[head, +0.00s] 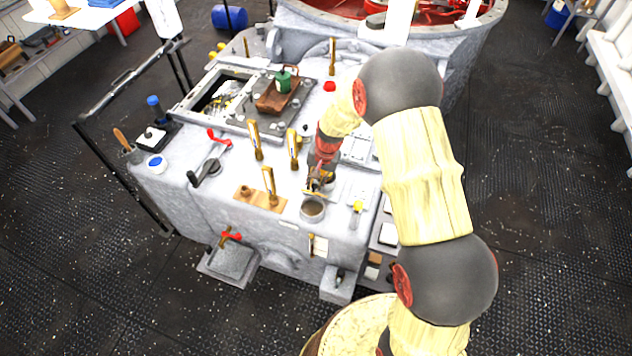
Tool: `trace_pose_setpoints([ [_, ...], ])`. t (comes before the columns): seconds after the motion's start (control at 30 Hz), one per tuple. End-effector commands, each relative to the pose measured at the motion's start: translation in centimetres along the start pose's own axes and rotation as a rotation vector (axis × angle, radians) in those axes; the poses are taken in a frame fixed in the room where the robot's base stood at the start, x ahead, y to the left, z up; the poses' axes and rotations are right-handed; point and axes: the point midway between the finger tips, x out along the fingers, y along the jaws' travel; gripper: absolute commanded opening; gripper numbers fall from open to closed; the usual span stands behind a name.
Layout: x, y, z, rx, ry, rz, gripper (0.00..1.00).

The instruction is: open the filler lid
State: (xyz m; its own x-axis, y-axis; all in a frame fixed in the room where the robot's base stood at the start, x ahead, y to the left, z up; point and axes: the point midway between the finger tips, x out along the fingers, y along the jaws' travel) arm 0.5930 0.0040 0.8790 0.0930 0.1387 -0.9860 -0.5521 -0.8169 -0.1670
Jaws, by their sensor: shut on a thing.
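The round filler (312,210) stands near the front edge of the grey machine top, with a pale rim and a brownish, dark middle. My gripper (318,186) points down just behind the filler's rim. It is shut on a small part there, which I take to be the filler lid; the fingers and the small size hide most of it. I cannot tell the lid's angle.
Brass levers (270,186) stand upright left of my gripper, one on a wooden plate. A red-handled crank (213,145) lies farther left. A green kettle (286,80) sits in a brown tray (272,100) behind. A yellow-topped fitting (357,208) is close on the right.

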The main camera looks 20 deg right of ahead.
Motion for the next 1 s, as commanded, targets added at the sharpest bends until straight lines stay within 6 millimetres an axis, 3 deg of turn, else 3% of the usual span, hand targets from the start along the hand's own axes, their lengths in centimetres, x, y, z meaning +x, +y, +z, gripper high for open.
trace_pose_setpoints([
  [0.33, -0.1, 0.1, -4.8, 0.001, 0.006, -0.003, 0.00],
  [0.7, 0.2, 0.2, -5.2, 0.000, 0.002, 0.000, 0.00],
  [0.73, 0.2, 0.2, -5.1, 0.000, 0.001, 0.000, 0.18],
  [1.0, 0.1, 0.2, -5.1, 0.000, 0.001, 0.000, 0.34],
])
